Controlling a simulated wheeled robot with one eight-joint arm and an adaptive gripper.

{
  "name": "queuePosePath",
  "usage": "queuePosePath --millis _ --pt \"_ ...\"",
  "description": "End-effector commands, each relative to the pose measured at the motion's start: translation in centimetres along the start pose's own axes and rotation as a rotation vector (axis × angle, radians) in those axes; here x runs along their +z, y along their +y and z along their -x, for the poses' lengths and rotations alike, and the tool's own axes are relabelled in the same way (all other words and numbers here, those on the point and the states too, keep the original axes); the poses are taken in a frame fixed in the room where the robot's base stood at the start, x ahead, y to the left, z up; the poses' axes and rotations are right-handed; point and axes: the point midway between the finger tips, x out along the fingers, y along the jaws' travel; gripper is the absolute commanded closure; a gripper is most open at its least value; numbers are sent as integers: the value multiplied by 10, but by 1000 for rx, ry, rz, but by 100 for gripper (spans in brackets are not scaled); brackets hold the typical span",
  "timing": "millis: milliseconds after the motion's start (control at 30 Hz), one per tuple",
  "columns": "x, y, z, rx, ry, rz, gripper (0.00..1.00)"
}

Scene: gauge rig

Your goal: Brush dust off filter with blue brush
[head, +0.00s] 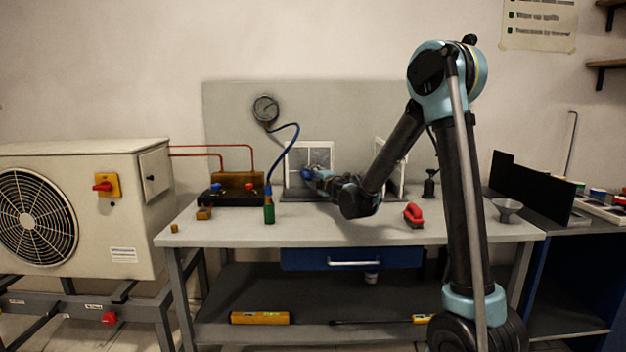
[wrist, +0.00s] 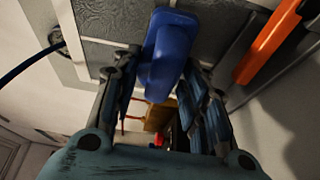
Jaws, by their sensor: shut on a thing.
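The filter (head: 318,155) stands upright on the bench, a grey panel in a white frame. In the wrist view its grey surface (wrist: 105,22) fills the upper left. My gripper (head: 310,175) is in front of its lower part, shut on the blue brush. In the wrist view the brush (wrist: 168,48) sits between the two fingers (wrist: 160,85), its wide end toward the filter. I cannot tell whether the bristles touch the filter. In the head view the brush is mostly hidden by my gripper.
A second white-framed panel (head: 384,150) stands behind my arm. A green bottle (head: 269,212), a red tool (head: 413,214) and a funnel (head: 507,208) stand on the bench. The bench front is partly clear.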

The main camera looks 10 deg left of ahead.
Motion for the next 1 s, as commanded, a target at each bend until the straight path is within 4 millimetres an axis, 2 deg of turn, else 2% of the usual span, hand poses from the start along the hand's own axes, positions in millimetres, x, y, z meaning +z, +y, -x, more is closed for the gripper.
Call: queuePosePath --millis 200,467,667,1000 --pt "16 0 7 2 -2 -1 79" --pt "20 0 7 3 0 -1 79" --pt "14 0 3 2 1 -1 79" --pt "-8 0 -9 0 1 0 81"
